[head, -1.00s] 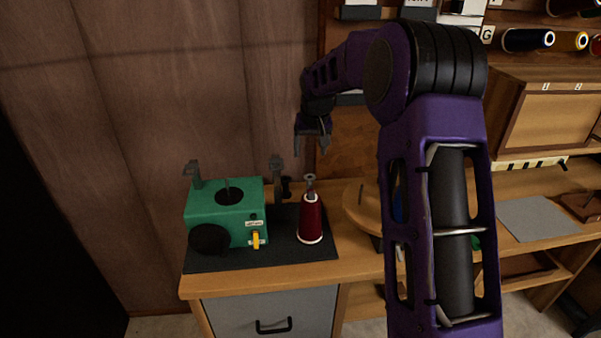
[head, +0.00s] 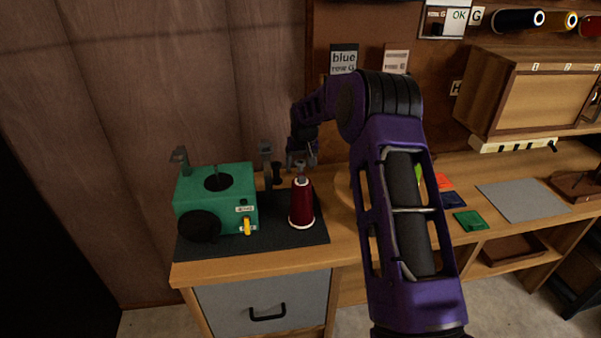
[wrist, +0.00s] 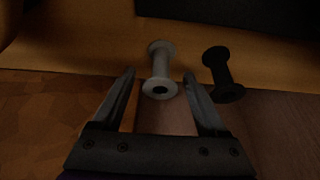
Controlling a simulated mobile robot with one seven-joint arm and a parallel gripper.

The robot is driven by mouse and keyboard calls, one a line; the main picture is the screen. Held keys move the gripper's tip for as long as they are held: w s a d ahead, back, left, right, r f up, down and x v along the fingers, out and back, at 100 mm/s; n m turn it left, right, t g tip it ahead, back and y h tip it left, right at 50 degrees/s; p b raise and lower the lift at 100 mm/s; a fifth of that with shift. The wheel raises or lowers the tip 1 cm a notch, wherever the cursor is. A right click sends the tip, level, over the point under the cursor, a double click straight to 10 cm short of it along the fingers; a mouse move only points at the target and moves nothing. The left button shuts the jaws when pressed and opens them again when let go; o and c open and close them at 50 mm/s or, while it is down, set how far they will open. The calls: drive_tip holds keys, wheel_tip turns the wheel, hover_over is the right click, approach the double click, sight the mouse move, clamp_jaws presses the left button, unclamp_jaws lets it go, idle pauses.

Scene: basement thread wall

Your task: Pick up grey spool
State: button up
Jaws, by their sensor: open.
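The grey spool (wrist: 160,70) shows in the wrist view, just beyond and between the two fingertips. Its near end with a dark hole faces the camera. My gripper (wrist: 160,76) is open and empty, with one finger to each side of the spool's line; I see no contact. In the head view my gripper (head: 302,160) hangs over the back of the bench, behind a dark red thread cone (head: 301,204). A small grey piece shows above the cone there; I cannot tell if it is the spool.
A black spool (wrist: 222,75) stands close to the right finger in the wrist view. In the head view a green machine (head: 215,200) stands on a dark mat (head: 270,236), left of the cone. The wooden wall is close behind. A grey mat (head: 523,200) lies bare at right.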

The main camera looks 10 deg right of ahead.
drive_tip(key=shift+x, duration=1.1)
clamp_jaws()
